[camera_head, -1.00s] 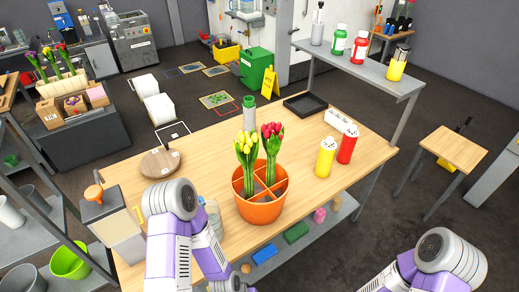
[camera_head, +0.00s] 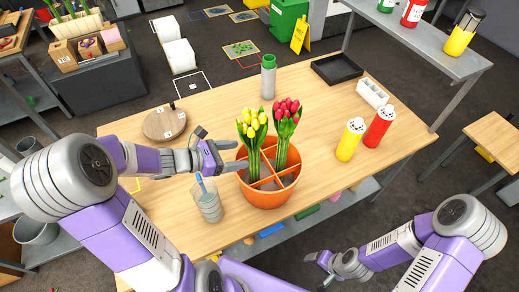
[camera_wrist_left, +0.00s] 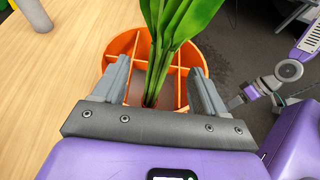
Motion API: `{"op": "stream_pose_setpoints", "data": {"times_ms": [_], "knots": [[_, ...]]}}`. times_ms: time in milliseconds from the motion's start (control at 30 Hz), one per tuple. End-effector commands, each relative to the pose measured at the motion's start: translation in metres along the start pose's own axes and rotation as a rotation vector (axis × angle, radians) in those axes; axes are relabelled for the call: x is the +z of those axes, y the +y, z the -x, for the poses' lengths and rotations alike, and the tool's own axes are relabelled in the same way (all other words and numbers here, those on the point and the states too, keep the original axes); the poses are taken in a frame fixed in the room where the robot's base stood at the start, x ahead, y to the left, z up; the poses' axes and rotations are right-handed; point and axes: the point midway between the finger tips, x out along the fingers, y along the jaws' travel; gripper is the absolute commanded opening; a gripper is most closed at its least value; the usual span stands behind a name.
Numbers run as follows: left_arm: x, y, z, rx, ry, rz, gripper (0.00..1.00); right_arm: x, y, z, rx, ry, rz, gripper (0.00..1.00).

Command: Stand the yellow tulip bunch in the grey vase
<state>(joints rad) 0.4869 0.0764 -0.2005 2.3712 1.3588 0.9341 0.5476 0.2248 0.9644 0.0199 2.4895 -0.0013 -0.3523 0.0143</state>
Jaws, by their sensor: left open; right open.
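The yellow tulip bunch (camera_head: 252,130) stands upright in the orange divided pot (camera_head: 266,199), beside a red tulip bunch (camera_head: 286,118). A grey cylinder with a green top (camera_head: 268,82), which looks like the grey vase, stands upright behind the pot. Its lower part shows in the left wrist view (camera_wrist_left: 34,14). My left gripper (camera_head: 238,155) is open at the pot's left side, pointing at the yellow bunch. In the left wrist view green stems (camera_wrist_left: 168,50) stand between and beyond the open fingers, not gripped. My right gripper (camera_head: 326,266) is open, low at the front, away from the pot.
A translucent jar (camera_head: 208,208) with a blue-handled tool stands just below my left gripper. A round wooden board (camera_head: 164,124) lies left. Table around the grey cylinder is clear.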

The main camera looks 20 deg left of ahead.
Motion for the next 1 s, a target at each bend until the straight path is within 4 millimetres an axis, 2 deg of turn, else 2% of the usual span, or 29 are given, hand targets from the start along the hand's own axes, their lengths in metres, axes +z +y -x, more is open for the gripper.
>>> {"op": "stream_pose_setpoints", "data": {"times_ms": [267, 500, 633, 833, 1000], "knots": [[0.001, 0.001, -0.030, 0.002, -0.011, 0.005, 0.72, 0.001, 0.002, -0.006, 0.000, -0.003, 0.000, 0.72], [-0.001, 0.001, -0.065, 0.002, -0.010, 0.004, 0.72, 0.000, 0.005, -0.012, 0.000, -0.001, 0.000, 0.72], [0.000, 0.001, -0.072, 0.004, -0.009, 0.003, 0.72, 0.000, 0.005, -0.013, 0.000, -0.001, 0.000, 0.72], [0.000, 0.001, -0.072, 0.004, -0.009, 0.003, 0.72, 0.000, 0.005, -0.012, 0.000, -0.002, 0.000, 0.72], [0.000, 0.001, -0.072, 0.004, -0.008, 0.003, 0.46, 0.000, 0.005, -0.012, 0.000, -0.002, 0.000, 0.72]]}}
